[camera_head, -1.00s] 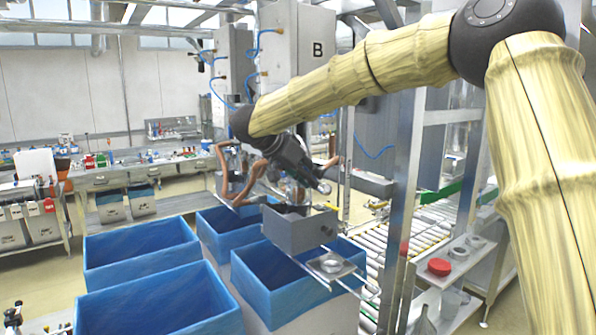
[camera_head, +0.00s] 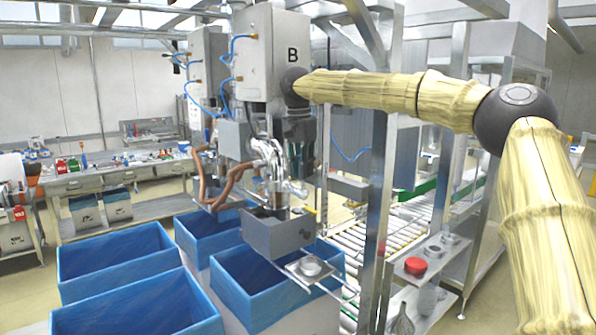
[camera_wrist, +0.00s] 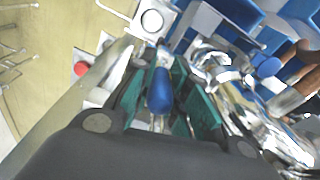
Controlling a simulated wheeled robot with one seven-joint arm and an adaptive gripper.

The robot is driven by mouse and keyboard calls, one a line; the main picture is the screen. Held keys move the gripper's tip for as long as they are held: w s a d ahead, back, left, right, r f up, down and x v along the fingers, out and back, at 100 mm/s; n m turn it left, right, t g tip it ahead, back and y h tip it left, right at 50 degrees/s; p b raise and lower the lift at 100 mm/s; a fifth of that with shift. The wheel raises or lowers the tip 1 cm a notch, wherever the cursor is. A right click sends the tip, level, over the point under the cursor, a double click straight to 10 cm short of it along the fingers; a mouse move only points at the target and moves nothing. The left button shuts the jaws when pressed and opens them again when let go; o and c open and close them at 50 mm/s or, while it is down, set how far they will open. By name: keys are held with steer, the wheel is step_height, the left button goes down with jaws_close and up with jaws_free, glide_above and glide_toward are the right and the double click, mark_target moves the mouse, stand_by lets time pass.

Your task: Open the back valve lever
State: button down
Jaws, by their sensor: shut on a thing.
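A lever with a blue handle (camera_wrist: 160,92) shows in the wrist view, between the teal pads of my gripper (camera_wrist: 159,70). My gripper is shut on this handle. Shiny metal valve pipes (camera_wrist: 245,100) lie just to the right of it. In the head view the dark wrist of my arm reaches in beside the machine marked B (camera_head: 265,60), near the shiny pipework (camera_head: 275,165). The fingers and the blue handle cannot be made out there. Whether the held lever is the back one cannot be told.
A grey box (camera_head: 278,236) hangs under the pipework, above a blue bin (camera_head: 262,312). A small tray with a round metal part (camera_head: 310,266) is beside it. Brown hoses (camera_head: 215,190) hang left. A steel post (camera_head: 380,200) and a shelf with a red lid (camera_head: 415,266) stand right.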

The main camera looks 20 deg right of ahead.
steer(key=shift+w+d+y, duration=0.1)
steer(key=shift+d+y, duration=0.25)
steer(key=shift+y, duration=0.25)
steer(key=c, duration=1.3)
jaws_free()
steer(key=r, duration=1.2)
steer(key=shift+d, duration=0.3)
